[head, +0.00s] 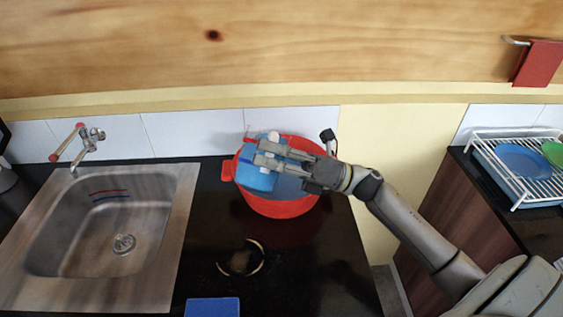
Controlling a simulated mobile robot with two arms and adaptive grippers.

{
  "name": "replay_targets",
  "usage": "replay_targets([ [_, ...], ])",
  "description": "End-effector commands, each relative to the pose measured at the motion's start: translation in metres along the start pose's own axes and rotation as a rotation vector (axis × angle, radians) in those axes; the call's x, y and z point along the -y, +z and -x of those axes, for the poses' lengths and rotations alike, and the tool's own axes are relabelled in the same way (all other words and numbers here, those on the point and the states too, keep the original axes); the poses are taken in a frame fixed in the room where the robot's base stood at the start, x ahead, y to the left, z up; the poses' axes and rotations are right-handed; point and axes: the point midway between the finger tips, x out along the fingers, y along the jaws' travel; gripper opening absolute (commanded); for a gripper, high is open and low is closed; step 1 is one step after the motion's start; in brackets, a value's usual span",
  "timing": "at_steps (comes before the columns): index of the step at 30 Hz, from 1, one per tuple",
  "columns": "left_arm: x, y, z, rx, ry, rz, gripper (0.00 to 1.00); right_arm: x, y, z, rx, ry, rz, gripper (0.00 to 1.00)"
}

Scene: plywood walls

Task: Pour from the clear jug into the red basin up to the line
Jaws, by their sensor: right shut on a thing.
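The red basin (272,208) stands on the black counter near the back wall. My right gripper (257,153) reaches over it from the right and is shut on the clear jug (256,180), which looks blue. The jug is tilted above the basin's left part. The gripper's fingers cover part of the jug. A bluish patch shows inside the basin below the gripper. The line and the exact level in the basin cannot be made out. My left gripper is not in view.
A steel sink (95,240) with a tap (88,140) is at the left. A blue block or sponge (212,307) lies at the counter's front. A round ring mark (240,258) shows in front of the basin. A white dish rack (510,180) with plates stands at the right beyond a gap.

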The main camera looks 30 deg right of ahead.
Motion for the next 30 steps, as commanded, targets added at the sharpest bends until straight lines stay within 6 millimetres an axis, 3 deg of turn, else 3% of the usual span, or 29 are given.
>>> replay_targets([
  [30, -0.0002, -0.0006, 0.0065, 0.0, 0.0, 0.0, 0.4, 0.0027, 0.0036, 0.0018, 0.039, 0.007, -0.06, 0.0],
])
